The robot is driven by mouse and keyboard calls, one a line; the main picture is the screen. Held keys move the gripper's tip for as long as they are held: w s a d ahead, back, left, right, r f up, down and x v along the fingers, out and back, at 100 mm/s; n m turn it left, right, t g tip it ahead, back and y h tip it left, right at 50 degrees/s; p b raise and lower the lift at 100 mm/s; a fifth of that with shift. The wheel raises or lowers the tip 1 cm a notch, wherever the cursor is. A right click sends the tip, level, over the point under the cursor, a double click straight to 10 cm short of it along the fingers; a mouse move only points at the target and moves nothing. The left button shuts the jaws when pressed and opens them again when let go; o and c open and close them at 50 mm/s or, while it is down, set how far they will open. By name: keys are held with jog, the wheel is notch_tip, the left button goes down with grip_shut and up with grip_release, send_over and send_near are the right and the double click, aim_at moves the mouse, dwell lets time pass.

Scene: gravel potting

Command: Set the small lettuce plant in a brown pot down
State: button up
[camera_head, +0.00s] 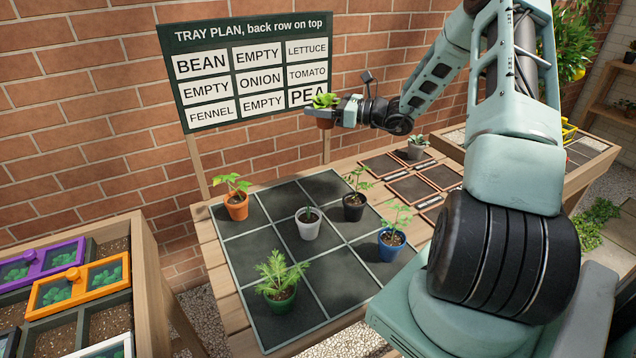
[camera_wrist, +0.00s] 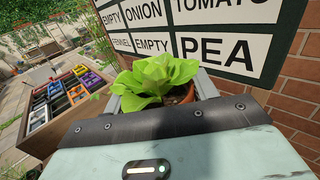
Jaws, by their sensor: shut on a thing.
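My gripper (camera_head: 338,115) is shut on a brown pot (camera_head: 325,121) holding a small bright-green lettuce plant (camera_head: 323,101). It holds the pot upright in the air in front of the sign, above the far side of the table. In the wrist view the lettuce leaves (camera_wrist: 155,78) hide most of the pot (camera_wrist: 187,96). Below is a dark tray (camera_head: 262,232) of nine squares. Its back right square (camera_head: 324,186) is bare. The sign (camera_head: 248,62) reads BEAN, EMPTY, LETTUCE in the top row, EMPTY, ONION, TOMATO in the middle and FENNEL, EMPTY, PEA at the bottom.
On the tray stand an orange pot (camera_head: 236,209) back left, white pot (camera_head: 308,229) centre, black pot (camera_head: 353,212) middle right, green pot (camera_head: 281,301) front left and blue pot (camera_head: 390,249) front right. A grey pot (camera_head: 416,153) stands right of the tray. The brick wall is close behind.

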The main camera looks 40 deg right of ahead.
jog(key=shift+s+f+b, duration=0.15)
jog(key=shift+f+b, duration=0.35)
jog(key=shift+f, duration=0.25)
notch_tip(320, 180, down, 18)
jog(key=b, duration=0.9)
jog(key=shift+f, duration=0.2)
jog(key=shift+f, duration=0.1)
jog(key=shift+f, duration=0.1)
jog(key=o, duration=1)
jog(key=shift+o, duration=0.2)
